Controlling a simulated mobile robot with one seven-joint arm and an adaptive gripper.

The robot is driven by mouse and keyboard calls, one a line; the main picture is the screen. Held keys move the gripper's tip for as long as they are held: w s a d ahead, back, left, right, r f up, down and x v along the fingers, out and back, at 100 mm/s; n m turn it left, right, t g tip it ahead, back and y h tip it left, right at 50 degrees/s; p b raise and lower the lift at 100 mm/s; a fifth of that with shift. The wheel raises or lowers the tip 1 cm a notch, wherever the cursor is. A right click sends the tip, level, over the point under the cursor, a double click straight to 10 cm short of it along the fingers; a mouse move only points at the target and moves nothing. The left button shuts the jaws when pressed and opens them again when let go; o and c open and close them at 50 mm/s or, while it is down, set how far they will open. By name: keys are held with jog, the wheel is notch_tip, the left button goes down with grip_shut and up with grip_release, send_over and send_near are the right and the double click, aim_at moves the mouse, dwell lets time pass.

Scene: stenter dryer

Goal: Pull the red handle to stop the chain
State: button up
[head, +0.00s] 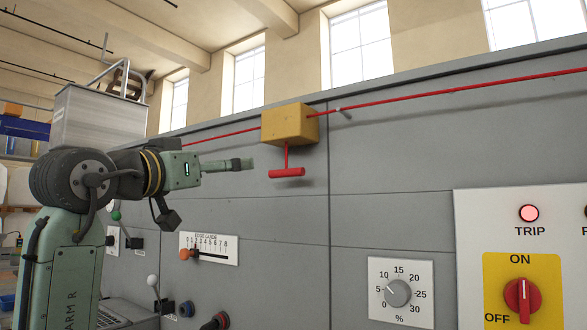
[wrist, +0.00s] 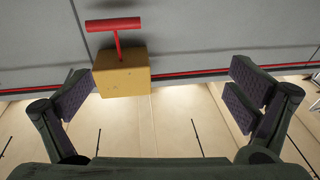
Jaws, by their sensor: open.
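The red T-shaped handle (head: 287,173) hangs on a short red stem below a yellow box (head: 284,124) on the grey machine wall. A red cord runs from both sides of the box. My gripper (head: 252,164) is just left of the handle in the head view and appears apart from it. In the wrist view, my gripper (wrist: 162,93) is open and empty, with its two fingers wide apart. There the handle (wrist: 113,24) and the yellow box (wrist: 122,72) show upside down, left of the middle, with the handle's bar beyond the fingertips.
The red cord (head: 430,92) slopes along the wall through a small bracket. Below are an edge guide scale (head: 210,248), a percent dial (head: 397,293), a lit TRIP lamp (head: 528,213) and a red ON/OFF switch (head: 522,297). The wall around the handle is clear.

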aim_at(283, 172)
jog(key=w+d+g+p, duration=0.1)
jog(key=w+d, duration=0.1)
jog(key=d, duration=0.1)
jog(key=w+d+m+g+p, duration=0.1)
jog(key=w+d, duration=0.1)
jog(key=d, duration=0.2)
jog(key=w+d+g+h+p, duration=0.1)
jog(key=w+d, duration=0.2)
jog(key=d, duration=0.1)
jog(key=shift+d+r+m, duration=0.1)
jog(key=shift+d+m, duration=0.05)
jog(key=shift+m, duration=0.15)
jog(key=shift+w+d+p, duration=0.4)
jog(key=shift+w+d, duration=0.05)
jog(key=shift+w, duration=0.1)
jog(key=shift+c, duration=0.2)
